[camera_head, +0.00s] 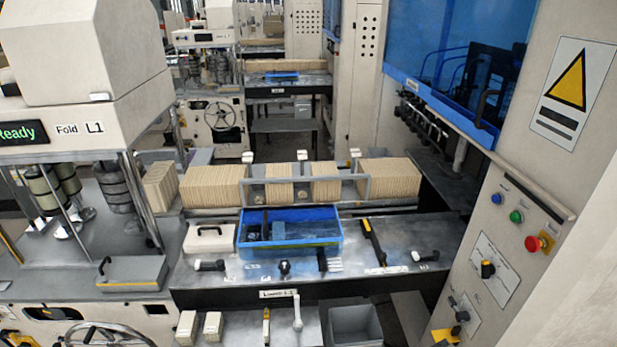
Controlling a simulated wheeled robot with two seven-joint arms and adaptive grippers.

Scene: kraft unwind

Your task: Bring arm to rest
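Neither of my grippers shows in the head view, and I cannot make out either arm. What they hold, if anything, is out of sight. Ahead is a grey metal work table (400,237) with a blue tray (290,257) on it. The tray holds dark items that are too small to tell apart. A yellow and black tool (373,240) lies right of the tray, and a pale case (209,238) sits left of it.
Rows of kraft-coloured stacks (213,186) stand behind the tray. A machine (80,110) marked "Fold L1" is on the left. A control panel with a red button (533,243) is on the right. A grey bin (354,325) stands below the table's front edge.

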